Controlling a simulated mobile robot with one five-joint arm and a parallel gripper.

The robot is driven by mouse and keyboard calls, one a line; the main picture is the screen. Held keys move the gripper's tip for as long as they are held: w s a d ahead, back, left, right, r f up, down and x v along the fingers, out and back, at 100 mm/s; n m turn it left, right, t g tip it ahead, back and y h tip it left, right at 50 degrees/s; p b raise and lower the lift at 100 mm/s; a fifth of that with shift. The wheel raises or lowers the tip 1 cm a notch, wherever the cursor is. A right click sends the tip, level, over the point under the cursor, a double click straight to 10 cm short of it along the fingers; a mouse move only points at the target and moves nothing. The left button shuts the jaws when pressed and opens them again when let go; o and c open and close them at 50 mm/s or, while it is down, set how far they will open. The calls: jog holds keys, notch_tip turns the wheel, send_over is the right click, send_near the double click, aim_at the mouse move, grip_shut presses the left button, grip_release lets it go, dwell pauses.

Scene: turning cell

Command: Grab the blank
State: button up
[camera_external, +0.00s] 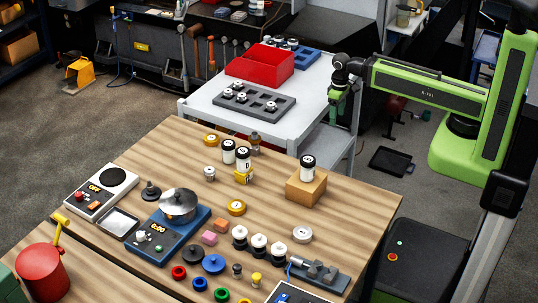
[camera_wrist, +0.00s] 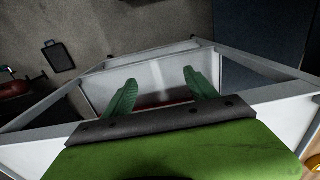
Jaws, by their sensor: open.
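No single piece is clearly marked as the blank. Small silver pieces (camera_external: 241,97) sit in a grey tray (camera_external: 285,110) on the white cart. A white cylinder with a black top (camera_external: 307,171) stands on a wooden block (camera_external: 305,190) on the table. My gripper (camera_external: 335,108) hangs beside the right edge of the cart, to the right of the grey tray and apart from it. In the wrist view my gripper (camera_wrist: 162,92) has its two green fingers apart with nothing between them. That view shows the cart's frame and floor, and no candidate piece.
A red bin (camera_external: 259,66) and a blue tray (camera_external: 300,52) stand behind the grey tray on the cart (camera_external: 205,103). The wooden table (camera_external: 150,150) in front is crowded with several small parts and devices. The cart's pale frame (camera_wrist: 255,95) lies close beyond my fingers.

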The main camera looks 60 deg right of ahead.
jog(key=shift+o, duration=0.4)
jog(key=shift+o, duration=0.9)
